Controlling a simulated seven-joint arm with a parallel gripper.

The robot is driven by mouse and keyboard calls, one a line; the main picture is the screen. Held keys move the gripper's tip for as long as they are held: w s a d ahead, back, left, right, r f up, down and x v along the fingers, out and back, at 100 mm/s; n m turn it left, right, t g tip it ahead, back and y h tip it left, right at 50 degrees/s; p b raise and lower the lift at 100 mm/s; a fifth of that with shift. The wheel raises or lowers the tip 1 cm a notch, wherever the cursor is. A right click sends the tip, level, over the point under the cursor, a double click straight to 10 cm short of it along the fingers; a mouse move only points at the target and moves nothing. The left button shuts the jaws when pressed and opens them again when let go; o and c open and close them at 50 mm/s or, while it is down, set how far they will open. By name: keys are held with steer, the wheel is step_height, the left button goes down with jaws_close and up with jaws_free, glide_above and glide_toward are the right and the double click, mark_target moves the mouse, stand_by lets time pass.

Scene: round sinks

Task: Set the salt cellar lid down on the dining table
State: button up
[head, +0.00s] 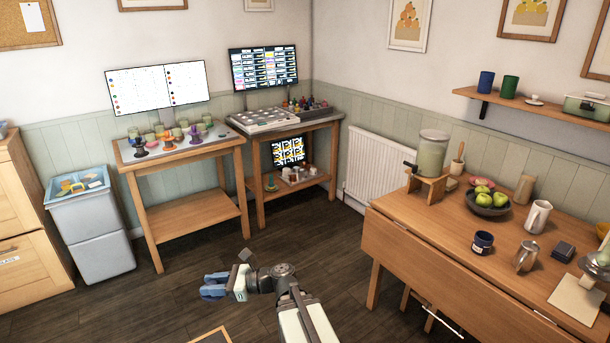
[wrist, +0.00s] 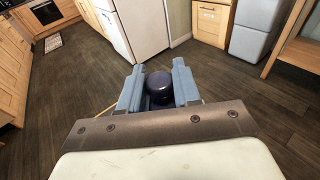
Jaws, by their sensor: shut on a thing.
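My gripper (head: 212,287) is out over the floor, to the left of the dining table and apart from it. In the wrist view my gripper (wrist: 158,68) is shut on a small, round, dark blue lid (wrist: 160,86), which sits between the two blue-grey fingers. The lid cannot be made out clearly in the head view. The wooden dining table (head: 430,233) stands at the right, with its front leaf hanging down. A dark blue pot with a pale label (head: 483,242) stands on it; I cannot tell whether this is the salt cellar.
The tabletop also holds a drink dispenser (head: 433,153), a bowl of green apples (head: 489,207), a white jug (head: 538,216) and a metal jug (head: 526,256). Bare wood shows at the table's front left. Two worktables (head: 185,152) and a grey bin (head: 90,225) stand behind.

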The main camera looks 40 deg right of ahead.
steer(key=s+d+r+m+t+h, duration=0.1)
steer(key=d+m+t+h, duration=0.15)
steer(key=d, duration=1.35)
steer(key=s+d+r+m+t+h, duration=0.1)
steer(key=d+m+t+h, duration=0.15)
steer(key=d, duration=1.25)
steer(key=m+g+h, duration=0.3)
steer(key=m+h, duration=1.1)
steer(key=h, duration=0.5)
glide_above(434, 226)
steer(key=shift+a+f, duration=0.1)
steer(key=shift+f, duration=4.3)
steer(key=shift+f, duration=0.55)
steer(key=o, duration=1)
steer(key=shift+o, duration=0.2)
